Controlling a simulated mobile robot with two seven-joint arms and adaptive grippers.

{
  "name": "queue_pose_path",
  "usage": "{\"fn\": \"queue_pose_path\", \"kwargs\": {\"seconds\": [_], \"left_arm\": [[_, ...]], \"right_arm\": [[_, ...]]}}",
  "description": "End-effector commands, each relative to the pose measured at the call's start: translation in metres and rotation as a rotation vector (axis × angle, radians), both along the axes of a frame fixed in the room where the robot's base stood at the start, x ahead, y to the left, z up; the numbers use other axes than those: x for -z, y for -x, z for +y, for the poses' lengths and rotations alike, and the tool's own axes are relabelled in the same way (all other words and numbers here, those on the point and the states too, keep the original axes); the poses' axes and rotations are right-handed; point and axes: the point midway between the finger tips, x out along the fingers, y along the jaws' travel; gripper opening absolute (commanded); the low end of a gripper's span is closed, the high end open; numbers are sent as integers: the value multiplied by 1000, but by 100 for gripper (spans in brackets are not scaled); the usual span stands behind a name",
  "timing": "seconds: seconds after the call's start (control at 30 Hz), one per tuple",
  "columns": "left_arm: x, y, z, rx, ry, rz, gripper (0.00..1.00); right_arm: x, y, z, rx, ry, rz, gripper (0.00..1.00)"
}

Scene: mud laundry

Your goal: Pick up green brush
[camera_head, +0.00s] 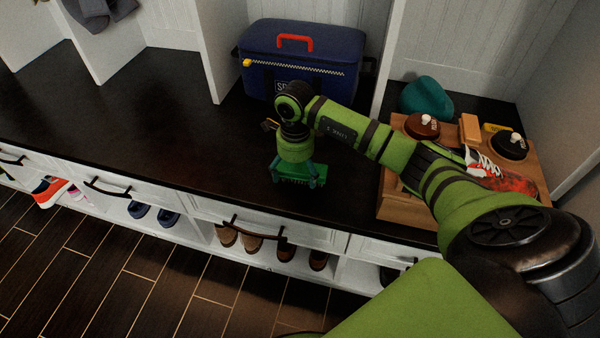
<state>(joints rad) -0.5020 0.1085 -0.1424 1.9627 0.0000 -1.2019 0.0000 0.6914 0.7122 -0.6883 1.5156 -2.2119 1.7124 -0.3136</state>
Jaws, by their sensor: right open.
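The green brush (297,172) lies on the dark bench top (150,125), in front of the blue bag. My right arm comes in from the right, and my right gripper (296,180) points down over the brush. Its fingers are open, one on each side of the brush as I see it. I cannot tell whether they touch it. The gripper body hides part of the brush. My left gripper is not in view.
A blue bag (340,65) with a red handle stands behind the gripper. A wooden tray (400,208) at right holds a shoe (490,172) and shoe-care items. A teal hat (427,97) lies behind. The bench is clear at left; drawers and shoes are below.

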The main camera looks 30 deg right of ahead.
Motion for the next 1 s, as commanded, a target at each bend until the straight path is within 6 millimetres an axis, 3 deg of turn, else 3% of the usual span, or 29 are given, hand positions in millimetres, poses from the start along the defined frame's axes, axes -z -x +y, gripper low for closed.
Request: {"fn": "queue_pose_path", "kwargs": {"seconds": [0.1,0.13,0.27,0.3,0.77,0.87,1.0], "left_arm": [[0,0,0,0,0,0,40],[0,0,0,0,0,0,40],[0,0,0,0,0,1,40],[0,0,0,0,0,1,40],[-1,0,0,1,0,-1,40],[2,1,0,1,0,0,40],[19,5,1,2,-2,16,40]], "right_arm": [[0,0,0,0,-1,-1,90],[0,0,0,0,-1,-1,82],[-1,0,0,0,-1,-1,30],[0,0,0,0,-1,-1,26],[-7,0,0,0,0,-3,26],[-18,-1,0,-1,1,-4,26],[-48,-1,-1,-1,1,-6,26]]}}
